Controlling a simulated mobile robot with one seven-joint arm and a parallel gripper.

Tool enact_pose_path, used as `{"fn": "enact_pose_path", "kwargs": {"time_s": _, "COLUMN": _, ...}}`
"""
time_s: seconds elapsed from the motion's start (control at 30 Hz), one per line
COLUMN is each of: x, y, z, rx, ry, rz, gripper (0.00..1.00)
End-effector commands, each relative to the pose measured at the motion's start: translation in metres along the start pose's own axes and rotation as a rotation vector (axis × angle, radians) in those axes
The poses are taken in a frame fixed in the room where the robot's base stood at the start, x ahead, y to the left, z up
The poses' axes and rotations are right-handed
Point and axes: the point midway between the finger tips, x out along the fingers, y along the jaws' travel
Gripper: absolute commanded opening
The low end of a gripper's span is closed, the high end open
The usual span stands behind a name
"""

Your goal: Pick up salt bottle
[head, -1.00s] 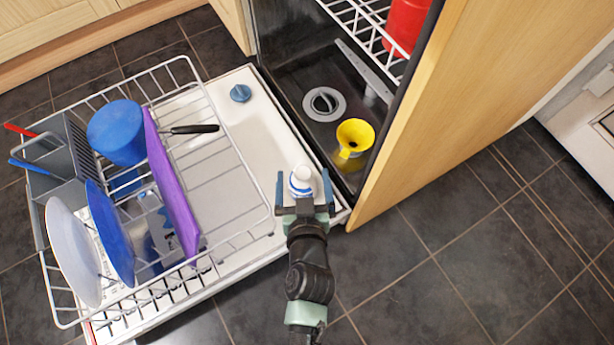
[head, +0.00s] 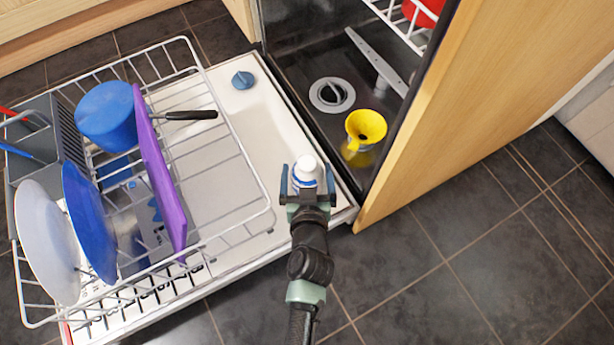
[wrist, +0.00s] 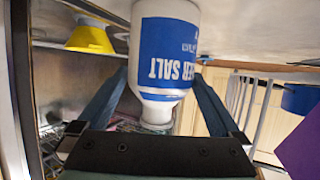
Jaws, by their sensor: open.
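The salt bottle (head: 306,172) is white with a blue label and stands on the open dishwasher door (head: 262,125), near its right edge. In the wrist view the bottle (wrist: 163,55) appears upside down, with the word "SALT" readable on its label. My gripper (head: 307,180) is open, with one finger on each side of the bottle. In the wrist view a gap shows between the bottle and the right finger; whether the left finger touches it I cannot tell. The bottle's lower part is hidden in the head view.
A white dish rack (head: 262,212) with plates, a blue bowl (head: 106,115) and a purple board (head: 158,170) stands left of the bottle. A yellow funnel (head: 366,127) sits inside the dishwasher. The wooden door panel (head: 455,95) rises at right. Dark floor is clear in front.

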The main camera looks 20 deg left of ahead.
Motion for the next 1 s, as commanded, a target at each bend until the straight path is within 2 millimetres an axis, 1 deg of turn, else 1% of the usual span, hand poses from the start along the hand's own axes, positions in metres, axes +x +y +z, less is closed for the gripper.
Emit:
{"fn": "enact_pose_path", "kwargs": {"time_s": 0.03, "x": 0.010, "y": 0.000, "z": 0.002, "rx": 0.000, "ry": 0.002, "rz": 0.000, "gripper": 1.00}}
{"fn": "enact_pose_path", "kwargs": {"time_s": 0.1, "x": 0.020, "y": 0.000, "z": 0.003, "rx": 0.000, "ry": 0.001, "rz": 0.000, "gripper": 1.00}}
{"fn": "enact_pose_path", "kwargs": {"time_s": 0.2, "x": 0.030, "y": 0.001, "z": 0.002, "rx": 0.001, "ry": 0.001, "rz": 0.000, "gripper": 1.00}}
{"fn": "enact_pose_path", "kwargs": {"time_s": 0.3, "x": 0.034, "y": 0.000, "z": 0.001, "rx": 0.000, "ry": 0.000, "rz": 0.000, "gripper": 1.00}}
{"fn": "enact_pose_path", "kwargs": {"time_s": 0.5, "x": 0.034, "y": 0.000, "z": 0.000, "rx": 0.000, "ry": 0.000, "rz": 0.000, "gripper": 1.00}}
{"fn": "enact_pose_path", "kwargs": {"time_s": 0.57, "x": 0.034, "y": 0.000, "z": 0.000, "rx": 0.000, "ry": 0.000, "rz": 0.000, "gripper": 0.91}}
{"fn": "enact_pose_path", "kwargs": {"time_s": 0.6, "x": 0.034, "y": 0.000, "z": 0.000, "rx": 0.000, "ry": 0.000, "rz": 0.000, "gripper": 0.84}}
{"fn": "enact_pose_path", "kwargs": {"time_s": 0.77, "x": 0.033, "y": 0.000, "z": 0.000, "rx": 0.000, "ry": 0.000, "rz": 0.000, "gripper": 0.55}}
{"fn": "enact_pose_path", "kwargs": {"time_s": 0.8, "x": 0.033, "y": 0.000, "z": 0.000, "rx": 0.000, "ry": 0.000, "rz": 0.000, "gripper": 0.48}}
{"fn": "enact_pose_path", "kwargs": {"time_s": 0.87, "x": 0.033, "y": 0.000, "z": 0.000, "rx": -0.001, "ry": 0.000, "rz": 0.000, "gripper": 0.37}}
{"fn": "enact_pose_path", "kwargs": {"time_s": 1.0, "x": 0.033, "y": 0.000, "z": 0.000, "rx": -0.001, "ry": 0.000, "rz": 0.000, "gripper": 0.12}}
